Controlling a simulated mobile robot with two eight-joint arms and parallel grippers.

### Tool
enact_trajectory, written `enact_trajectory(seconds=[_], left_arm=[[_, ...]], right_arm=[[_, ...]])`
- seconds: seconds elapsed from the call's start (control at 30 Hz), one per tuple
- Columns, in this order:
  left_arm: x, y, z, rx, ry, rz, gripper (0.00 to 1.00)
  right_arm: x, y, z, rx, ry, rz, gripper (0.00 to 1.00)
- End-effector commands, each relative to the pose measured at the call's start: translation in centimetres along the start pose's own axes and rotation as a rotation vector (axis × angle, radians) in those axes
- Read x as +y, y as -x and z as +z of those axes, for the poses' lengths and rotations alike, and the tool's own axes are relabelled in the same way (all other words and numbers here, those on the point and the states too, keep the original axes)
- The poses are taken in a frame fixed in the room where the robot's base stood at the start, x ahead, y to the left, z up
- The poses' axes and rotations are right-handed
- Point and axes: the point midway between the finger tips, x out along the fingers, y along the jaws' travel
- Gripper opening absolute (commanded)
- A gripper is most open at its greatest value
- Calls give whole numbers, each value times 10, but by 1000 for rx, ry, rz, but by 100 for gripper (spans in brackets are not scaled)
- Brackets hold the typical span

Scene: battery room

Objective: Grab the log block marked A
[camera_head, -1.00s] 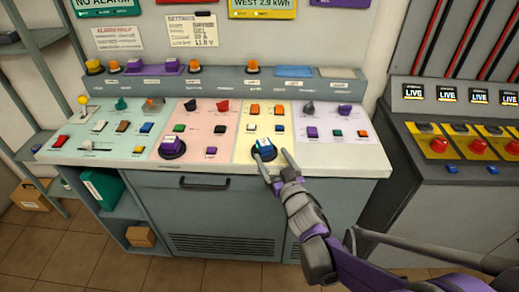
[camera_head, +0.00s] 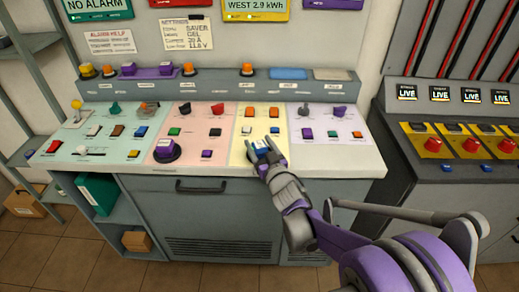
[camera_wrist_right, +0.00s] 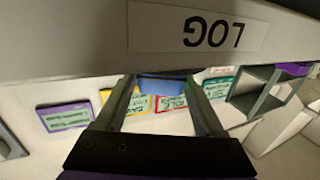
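A blue and white block (camera_head: 262,146) is on the yellow panel of the console, partly covered by my right gripper (camera_head: 262,141). In the right wrist view a blue block face (camera_wrist_right: 164,86) shows between the two fingers (camera_wrist_right: 160,92), which stand apart with the block at their tips. I cannot tell whether they touch it. No letter A can be read on the block. My left gripper is not in view.
The console top (camera_head: 345,162) carries several small buttons and knobs around the gripper. A purple knob on a black base (camera_head: 167,151) is to the left. A raised ledge (camera_head: 215,86) runs behind. A second console with red buttons (camera_head: 473,146) stands at the right.

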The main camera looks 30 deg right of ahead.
Motion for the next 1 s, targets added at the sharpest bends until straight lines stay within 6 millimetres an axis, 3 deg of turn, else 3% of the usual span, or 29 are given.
enact_trajectory(seconds=[0.07,0.37,0.67,1.0], left_arm=[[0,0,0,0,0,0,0],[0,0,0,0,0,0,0],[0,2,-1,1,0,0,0],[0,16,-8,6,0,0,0]], right_arm=[[0,0,0,0,0,0,54],[0,0,0,0,0,0,0],[0,0,-6,1,0,0,0],[0,1,-70,1,0,1,0]])
